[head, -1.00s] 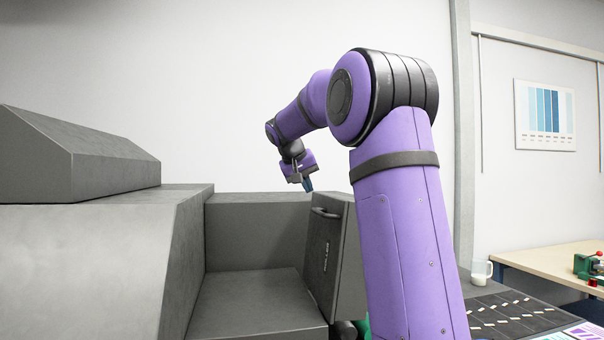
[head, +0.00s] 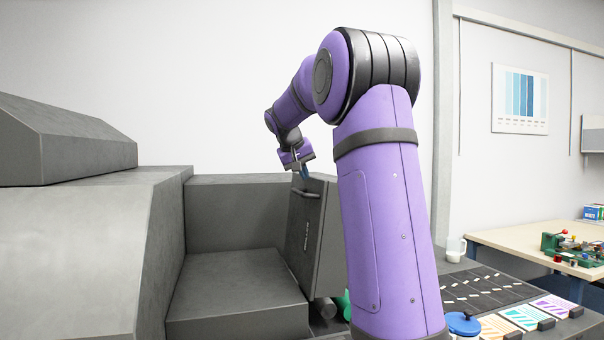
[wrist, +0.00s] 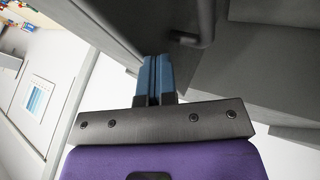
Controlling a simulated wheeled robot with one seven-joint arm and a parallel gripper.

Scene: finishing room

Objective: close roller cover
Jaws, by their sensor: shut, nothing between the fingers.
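The roller cover (head: 300,235) is a grey panel with a bar handle (head: 305,193) near its top edge. It stands steeply up, standing open at the right side of the grey machine. Rollers, one dark (head: 325,308) and one green (head: 344,304), show partly below it, the rest hidden by the cover and my arm. My gripper (head: 304,173) is shut and empty, its blue fingertips at the cover's top edge. In the wrist view the shut fingers (wrist: 156,72) lie against or very near the cover (wrist: 105,30), with the handle (wrist: 197,28) just right. I cannot tell whether they touch.
The grey machine body (head: 90,250) fills the left. A dark bench with swatch cards (head: 553,307), a blue-lidded pot (head: 463,323) and a white mug (head: 456,247) lies right of my arm. A wooden table (head: 500,238) stands beyond.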

